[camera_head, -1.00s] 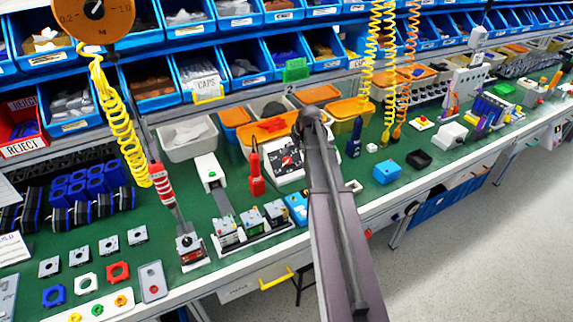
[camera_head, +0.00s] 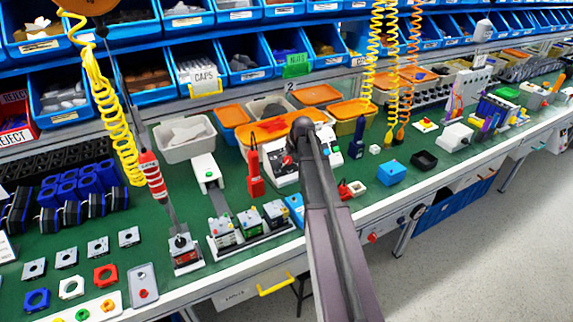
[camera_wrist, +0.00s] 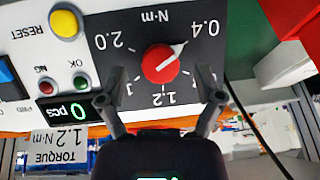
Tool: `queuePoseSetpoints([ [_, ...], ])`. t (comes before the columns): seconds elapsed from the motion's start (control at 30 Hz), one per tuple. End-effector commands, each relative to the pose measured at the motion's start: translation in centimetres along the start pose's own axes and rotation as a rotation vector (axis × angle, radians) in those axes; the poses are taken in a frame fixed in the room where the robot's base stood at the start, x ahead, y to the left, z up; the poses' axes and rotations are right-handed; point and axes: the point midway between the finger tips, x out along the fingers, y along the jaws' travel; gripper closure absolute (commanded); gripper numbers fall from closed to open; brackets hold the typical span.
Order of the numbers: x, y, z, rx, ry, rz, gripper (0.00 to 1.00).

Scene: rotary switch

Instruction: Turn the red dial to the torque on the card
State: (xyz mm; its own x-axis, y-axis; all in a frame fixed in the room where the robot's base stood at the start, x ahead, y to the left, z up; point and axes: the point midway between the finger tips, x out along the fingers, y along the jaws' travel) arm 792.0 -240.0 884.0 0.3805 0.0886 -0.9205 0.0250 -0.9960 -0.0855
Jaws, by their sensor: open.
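The red dial (camera_wrist: 161,63) shows in the wrist view on a dark N·m panel, and its white pointer aims at the 0.4 mark at upper right. The picture is upside down. The scale (camera_wrist: 164,98) shows 2.0, 0.4 and 1.2; other marks are partly behind the fingers. The card (camera_wrist: 58,150) reads TORQUE 1.2 N·m. My gripper (camera_wrist: 160,80) is open, with one finger on each side of the dial and visible gaps to it. Contact depth cannot be told. In the head view my arm hides the gripper and much of the device.
A yellow RESET button (camera_wrist: 65,22), NG and OK lamps and a "0 pcs" display (camera_wrist: 66,110) lie left of the dial. A red-handled tool (camera_head: 254,168) stands left of the device on the bench. A blue box (camera_head: 391,172) and black tray (camera_head: 423,160) lie right.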

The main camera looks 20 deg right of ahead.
Motion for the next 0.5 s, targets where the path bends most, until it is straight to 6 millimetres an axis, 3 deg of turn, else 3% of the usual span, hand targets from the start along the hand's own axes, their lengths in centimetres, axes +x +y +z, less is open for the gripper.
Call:
queuePoseSetpoints([
  [0.5,0.96,0.03,0.0,0.001,0.0,0.0,0.16],
])
